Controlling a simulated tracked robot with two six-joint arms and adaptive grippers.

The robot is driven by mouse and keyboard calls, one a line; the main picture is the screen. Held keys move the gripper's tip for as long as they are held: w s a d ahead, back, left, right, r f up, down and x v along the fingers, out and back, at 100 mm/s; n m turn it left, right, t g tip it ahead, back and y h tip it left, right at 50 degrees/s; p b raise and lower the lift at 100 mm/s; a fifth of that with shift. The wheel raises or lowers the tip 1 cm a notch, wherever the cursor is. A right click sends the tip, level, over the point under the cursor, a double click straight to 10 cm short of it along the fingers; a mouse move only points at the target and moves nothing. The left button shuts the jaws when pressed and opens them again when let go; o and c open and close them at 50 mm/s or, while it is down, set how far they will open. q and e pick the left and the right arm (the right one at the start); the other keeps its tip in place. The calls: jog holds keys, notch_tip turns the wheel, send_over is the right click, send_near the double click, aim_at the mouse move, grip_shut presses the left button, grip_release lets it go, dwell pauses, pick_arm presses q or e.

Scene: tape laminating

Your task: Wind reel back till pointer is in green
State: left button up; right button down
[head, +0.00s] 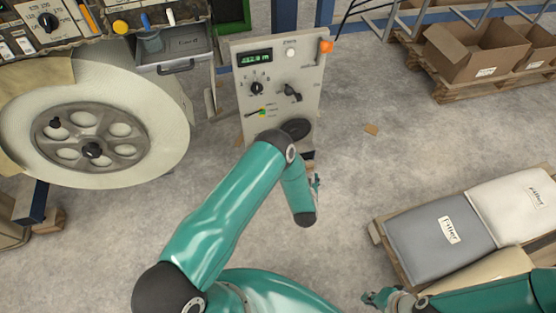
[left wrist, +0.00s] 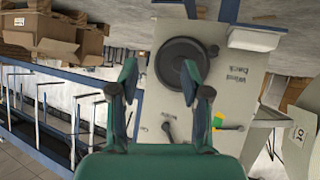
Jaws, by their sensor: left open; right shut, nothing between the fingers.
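A grey upright panel (head: 302,75) stands in the middle of the head view. A black round reel (head: 296,129) sits low on it and also shows in the left wrist view (left wrist: 184,58). The small pointer gauge (head: 262,112) has green and yellow marks. My right gripper (head: 376,297) is shut and empty at the bottom.
A large white roll (head: 160,110) with a grey spoked hub stands at the left, below a control box (head: 45,22). Filter bags (head: 450,228) lie on a pallet at the right. Open cardboard boxes (head: 470,62) stand at the back right. The floor between is mostly clear.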

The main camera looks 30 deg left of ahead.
pick_arm(q)
jog(key=a+f+n+t+y+b, duration=0.1)
jog(key=a+f+n+y+b, duration=0.3)
jog(key=a+f+y+b, duration=0.4)
jog(key=shift+y, duration=0.4)
jog(key=b+x, duration=0.1)
jog(key=x, duration=0.3)
jog(key=b+x, duration=0.1)
jog(key=x, duration=0.3)
jog(key=b+x, duration=0.1)
jog(key=x, duration=0.4)
jog(key=shift+w+d+r, duration=0.2)
jog(key=shift+d+r, duration=0.05)
jog(key=shift+r, duration=0.1)
jog(key=shift+b+x, duration=0.3)
jog(key=shift+x, duration=0.45)
pick_arm(e)
notch_tip(320, 180, down, 14)
jog(key=shift+f, duration=0.15)
pick_arm(q)
jog(key=shift+r, duration=0.1)
jog(key=shift+c, duration=0.4)
grip_shut()
jog(key=shift+a, duration=0.35)
jog(key=shift+d, duration=0.35)
pick_arm(e)
jog(key=shift+f, duration=0.1)
